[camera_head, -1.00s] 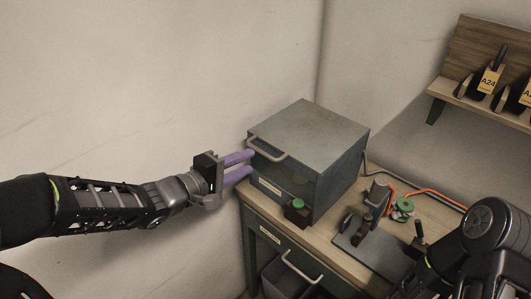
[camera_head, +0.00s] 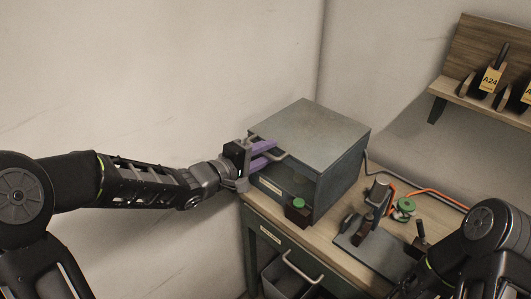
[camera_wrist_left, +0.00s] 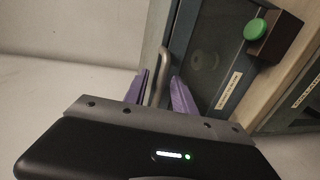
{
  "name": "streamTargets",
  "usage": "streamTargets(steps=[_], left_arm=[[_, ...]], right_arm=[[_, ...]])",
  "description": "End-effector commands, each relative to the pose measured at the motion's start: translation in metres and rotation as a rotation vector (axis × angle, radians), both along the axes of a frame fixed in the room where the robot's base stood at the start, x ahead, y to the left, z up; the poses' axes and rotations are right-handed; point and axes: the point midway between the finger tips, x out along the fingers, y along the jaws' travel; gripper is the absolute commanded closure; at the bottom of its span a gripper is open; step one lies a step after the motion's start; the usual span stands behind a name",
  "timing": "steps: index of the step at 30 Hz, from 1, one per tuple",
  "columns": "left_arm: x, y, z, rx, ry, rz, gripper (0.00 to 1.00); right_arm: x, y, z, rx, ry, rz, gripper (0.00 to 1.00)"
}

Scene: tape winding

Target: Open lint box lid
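The grey metal lint box (camera_head: 340,155) stands on the wooden table, its flat top level. A pale bar handle (camera_head: 282,157) sits at its upper front edge. My left gripper (camera_head: 266,155), with purple fingers, is at the front of the box by this handle. In the left wrist view the handle (camera_wrist_left: 156,78) runs between the two spread fingers (camera_wrist_left: 163,92), with gaps showing beside it. The lower front of the box shows a dark face and a pale label (camera_head: 269,186). My right arm shows at the lower right; its fingertips cannot be made out.
A dark block with a green button (camera_head: 298,204) stands before the box. A tool stand (camera_head: 366,228), a green reel (camera_head: 404,206) and an orange cable (camera_head: 435,194) occupy the table's right part. A bin (camera_head: 284,280) is below. A wall shelf (camera_head: 470,92) is at upper right.

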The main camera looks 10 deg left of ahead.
Motion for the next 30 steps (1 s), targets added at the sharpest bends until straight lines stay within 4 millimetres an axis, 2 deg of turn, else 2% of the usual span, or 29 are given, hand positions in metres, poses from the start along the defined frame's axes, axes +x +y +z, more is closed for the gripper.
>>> streamTargets(steps=[5,16,30], left_arm=[[-0.0001,0.0002,0.0000,0.000,0.000,0.000,0.69],[-0.0003,0.0004,0.0000,0.000,0.000,0.000,0.99],[-0.0003,0.0005,-0.0002,0.001,0.001,0.000,1.00]], right_arm=[[0.0000,0.0000,0.0001,0.000,0.000,0.000,1.00],[0.0000,0.0000,0.0000,0.000,0.000,0.000,1.00],[0.0000,0.0000,0.0000,0.000,0.000,0.000,1.00]])
